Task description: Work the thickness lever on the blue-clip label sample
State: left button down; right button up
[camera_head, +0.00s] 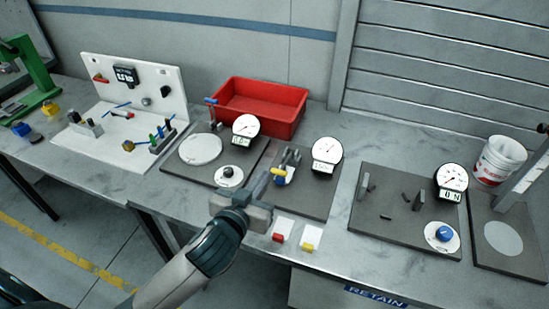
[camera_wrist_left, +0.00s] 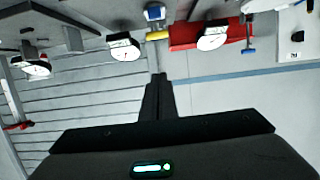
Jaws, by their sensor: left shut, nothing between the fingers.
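The thickness gauge has a white dial (camera_head: 327,152) and a lever with a yellow handle (camera_head: 278,171). The blue-clip label sample (camera_head: 283,180) sits at the gauge below the handle, partly hidden. My left gripper (camera_head: 264,181) is shut and empty, just in front of and left of the yellow handle. In the left wrist view, the shut fingertips (camera_wrist_left: 158,77) point at the yellow handle (camera_wrist_left: 157,35), with a visible gap between. The blue clip (camera_wrist_left: 154,13) and the gauge dial (camera_wrist_left: 124,48) also show there. My right gripper is out of view.
White samples with a red clip (camera_head: 279,235) and a yellow clip (camera_head: 307,246) lie on the bench front. A second gauge (camera_head: 246,127) with a blue-handled lever (camera_head: 211,101) stands left. A red bin (camera_head: 262,105) is behind; another dial (camera_head: 451,178) stands right.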

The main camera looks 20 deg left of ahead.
aim_at(279, 172)
pick_arm(q)
jog(key=shift+s+a+r, duration=0.1)
jog(key=shift+r, duration=0.05)
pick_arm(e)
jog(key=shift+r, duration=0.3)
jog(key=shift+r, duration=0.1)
